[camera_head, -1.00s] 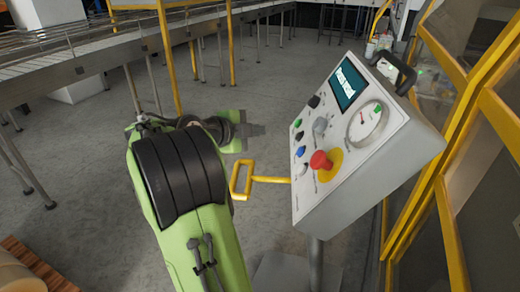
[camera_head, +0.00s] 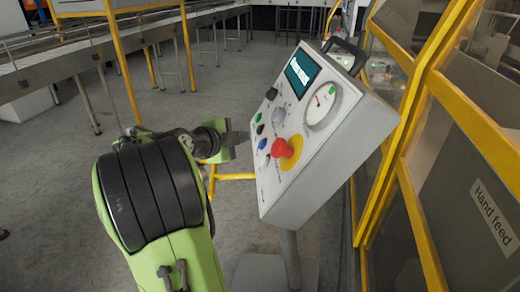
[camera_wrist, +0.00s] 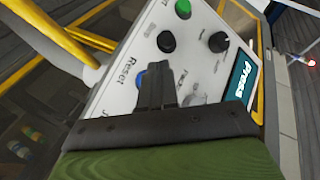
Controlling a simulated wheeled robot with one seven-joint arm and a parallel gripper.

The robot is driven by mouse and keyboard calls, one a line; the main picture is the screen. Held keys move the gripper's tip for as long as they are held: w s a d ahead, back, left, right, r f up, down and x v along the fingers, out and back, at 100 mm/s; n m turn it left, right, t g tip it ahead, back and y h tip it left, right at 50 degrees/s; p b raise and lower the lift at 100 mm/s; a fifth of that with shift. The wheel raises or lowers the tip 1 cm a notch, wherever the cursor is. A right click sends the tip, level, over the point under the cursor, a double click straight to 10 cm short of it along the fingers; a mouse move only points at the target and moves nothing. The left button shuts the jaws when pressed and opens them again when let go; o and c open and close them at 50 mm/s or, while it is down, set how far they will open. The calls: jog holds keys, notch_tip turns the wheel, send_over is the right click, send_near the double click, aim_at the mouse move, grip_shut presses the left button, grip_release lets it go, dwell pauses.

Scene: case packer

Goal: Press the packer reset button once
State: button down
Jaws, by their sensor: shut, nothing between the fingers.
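The blue button (camera_head: 262,143) is on the left side of the sloped control panel (camera_head: 268,190). In the wrist view the blue button (camera_wrist: 140,77) is partly hidden behind my fingers, with the printed word "Reset" beside it. My gripper (camera_head: 242,137) is at the panel's left edge in the head view. In the wrist view my gripper (camera_wrist: 157,75) is shut and empty, its fingertips in front of the panel, overlapping the button's side. I cannot tell whether the fingertips touch the button.
A red emergency stop (camera_head: 283,148) on a yellow disc, a gauge (camera_head: 322,105), a screen (camera_head: 302,69) and a green button (camera_head: 258,117) share the panel. Black knobs (camera_wrist: 166,41) sit near the blue button. A yellow-framed guard (camera_head: 385,150) stands right; a conveyor (camera_head: 80,75) stands left.

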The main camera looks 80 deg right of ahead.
jog(key=shift+s+d+f+b, duration=0.1)
jog(key=shift+s+f+b, duration=0.25)
jog(key=shift+s, duration=0.2)
jog(key=shift+s+f, duration=0.1)
jog(key=shift+f, duration=0.05)
dwell(1.5)
jog(key=shift+s+d+f+b, duration=0.15)
jog(key=shift+s+b, duration=0.15)
jog(key=shift+b, duration=0.35)
jog(key=shift+s+f+b, duration=0.15)
jog(key=shift+s+b, duration=0.15)
jog(key=shift+b, duration=0.2)
dwell(0.3)
dwell(0.4)
jog(key=shift+w+r, duration=0.45)
jog(key=shift+w, duration=0.2)
jog(key=shift+w+a+r+p, duration=0.2)
jog(key=shift+w+r+p, duration=0.15)
jog(key=shift+w, duration=0.35)
jog(key=shift+w+a+r+p, duration=0.25)
jog(key=shift+w+r, duration=0.25)
jog(key=shift+w, duration=0.25)
jog(key=shift+w+a+r+p, duration=0.2)
jog(key=shift+w+r+p, duration=0.15)
jog(key=shift+w, duration=0.35)
